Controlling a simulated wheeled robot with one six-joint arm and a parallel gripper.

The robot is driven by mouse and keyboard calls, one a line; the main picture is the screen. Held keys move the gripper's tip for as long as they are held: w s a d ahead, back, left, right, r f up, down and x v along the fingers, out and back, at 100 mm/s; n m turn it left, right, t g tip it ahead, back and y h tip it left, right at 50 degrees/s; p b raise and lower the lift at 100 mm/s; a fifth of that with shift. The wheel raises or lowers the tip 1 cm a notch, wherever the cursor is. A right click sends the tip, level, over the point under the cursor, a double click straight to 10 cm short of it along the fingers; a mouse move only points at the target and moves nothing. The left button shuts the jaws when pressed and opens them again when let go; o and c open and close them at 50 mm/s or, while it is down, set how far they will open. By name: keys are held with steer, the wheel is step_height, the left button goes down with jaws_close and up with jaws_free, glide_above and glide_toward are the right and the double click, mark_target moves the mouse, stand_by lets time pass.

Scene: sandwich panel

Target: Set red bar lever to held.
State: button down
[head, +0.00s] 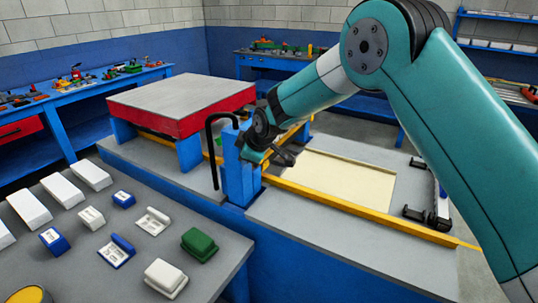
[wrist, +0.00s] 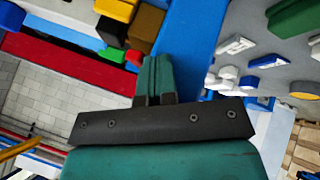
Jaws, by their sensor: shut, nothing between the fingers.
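My gripper (head: 284,156) is just right of a blue post (head: 240,170) in the head view, shut and empty. In the wrist view its two teal fingers (wrist: 157,76) are together with nothing between them. A red bar-like side (head: 205,112) runs along the front of a grey-topped block, left of and behind the post. It seems to be the long red strip (wrist: 70,66) in the wrist view. A black bent handle (head: 210,150) stands at the post's left side. I cannot tell which part is the red bar lever or how it is set; my arm hides part of this area.
A pale recessed bed (head: 335,178) with yellow rails (head: 350,208) lies right of the post. A grey table (head: 75,225) at the front left holds several white, blue and green pieces. Black clamps (head: 430,217) stand at the right.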

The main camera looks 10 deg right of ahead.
stand_by(0.4)
steer(key=shift+w+a, duration=0.35)
steer(key=shift+a, duration=0.35)
steer(key=shift+s, duration=0.1)
steer(key=s+b+v, duration=0.1)
steer(key=v, duration=0.5)
steer(key=s+d+f+b+v, duration=0.1)
steer(key=b+v, duration=0.1)
steer(key=v, duration=0.4)
steer(key=shift+f, duration=0.3)
